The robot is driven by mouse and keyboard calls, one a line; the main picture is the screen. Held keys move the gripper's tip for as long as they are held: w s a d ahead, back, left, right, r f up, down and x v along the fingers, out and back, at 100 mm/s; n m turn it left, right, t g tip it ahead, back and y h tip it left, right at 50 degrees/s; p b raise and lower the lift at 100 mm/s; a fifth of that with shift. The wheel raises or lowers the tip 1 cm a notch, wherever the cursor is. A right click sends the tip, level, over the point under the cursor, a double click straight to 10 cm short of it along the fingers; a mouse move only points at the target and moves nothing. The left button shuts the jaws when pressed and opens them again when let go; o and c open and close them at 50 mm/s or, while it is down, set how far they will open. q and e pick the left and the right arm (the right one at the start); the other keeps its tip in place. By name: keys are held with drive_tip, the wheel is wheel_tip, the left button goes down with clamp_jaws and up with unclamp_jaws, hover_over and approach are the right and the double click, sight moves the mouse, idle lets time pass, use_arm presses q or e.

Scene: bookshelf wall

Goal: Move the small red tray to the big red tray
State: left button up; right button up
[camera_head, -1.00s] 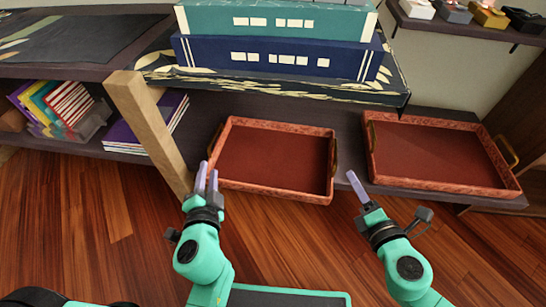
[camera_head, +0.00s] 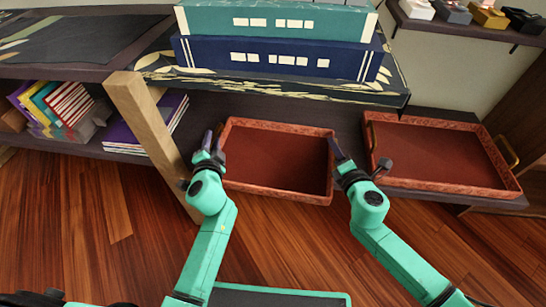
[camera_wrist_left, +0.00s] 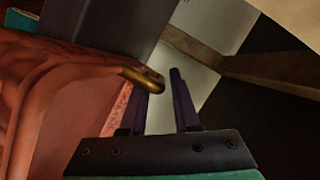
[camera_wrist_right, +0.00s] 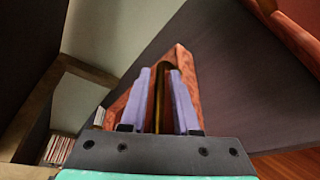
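The small red tray (camera_head: 275,195) lies on the low shelf in the head view, in the middle. The big red tray (camera_head: 445,187) lies to its right on the same shelf. My left gripper (camera_head: 213,142) is at the small tray's left end. Its fingers are open in the left wrist view, with the brass handle (camera_wrist_left: 143,78) close to the left finger. My right gripper (camera_head: 338,150) is at the small tray's right end. In the right wrist view its open fingers stand on either side of the handle (camera_wrist_right: 160,95), with the tray wall (camera_wrist_right: 187,75) behind.
A shelf board (camera_head: 400,98) with a navy box (camera_head: 280,58) and a teal box (camera_head: 275,20) sits above the small tray. A wooden post (camera_head: 145,125) stands just left of my left gripper. Books (camera_head: 150,125) lie further left. The big tray looks empty.

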use_arm(q)
drive_tip(key=shift+c, duration=0.3)
use_arm(e)
drive_tip(key=shift+c, duration=0.3)
use_arm(q)
clamp_jaws()
use_arm(e)
clamp_jaws()
idle(0.5)
